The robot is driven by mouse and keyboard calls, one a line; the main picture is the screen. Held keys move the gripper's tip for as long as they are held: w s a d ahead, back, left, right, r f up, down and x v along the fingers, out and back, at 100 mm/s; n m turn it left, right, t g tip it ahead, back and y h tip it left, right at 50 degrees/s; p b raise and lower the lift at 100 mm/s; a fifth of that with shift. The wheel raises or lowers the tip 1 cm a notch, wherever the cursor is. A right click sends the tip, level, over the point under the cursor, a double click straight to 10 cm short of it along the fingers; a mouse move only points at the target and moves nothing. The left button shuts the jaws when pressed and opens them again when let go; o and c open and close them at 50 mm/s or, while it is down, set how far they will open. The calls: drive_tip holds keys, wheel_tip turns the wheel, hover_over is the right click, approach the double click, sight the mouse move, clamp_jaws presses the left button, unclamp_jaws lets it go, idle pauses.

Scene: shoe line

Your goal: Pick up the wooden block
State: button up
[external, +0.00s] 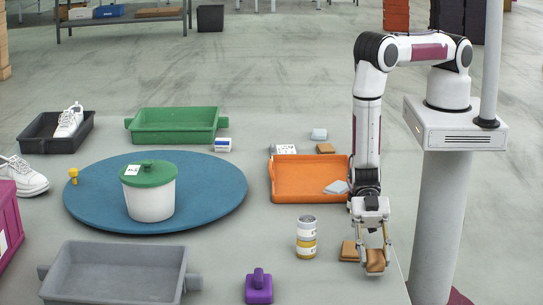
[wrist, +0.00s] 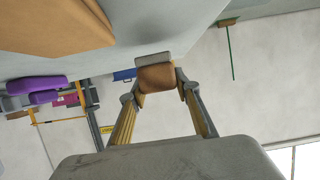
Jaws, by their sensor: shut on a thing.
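The wooden block (external: 376,261) is a small brown block between the fingers of my gripper (external: 374,258), near the right edge of the table. My gripper is shut on it, with a finger on either side. In the wrist view, the block (wrist: 157,78) shows between the two fingertips (wrist: 158,90), with the tabletop's edge behind it. I cannot tell how far it is above the tabletop. A second brown block (external: 349,250) lies just left of the held one. It shows large in the wrist view (wrist: 55,25).
A yellow-and-white can (external: 306,240) stands left of the blocks. An orange tray (external: 305,180) lies behind. A purple object (external: 259,287) sits at the front. A blue disc (external: 95,205) carries a green-lidded white pot (external: 150,195). A grey bin (external: 115,283) is front left.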

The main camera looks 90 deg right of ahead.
sight(375, 253)
drive_tip(key=shift+r, duration=3.85)
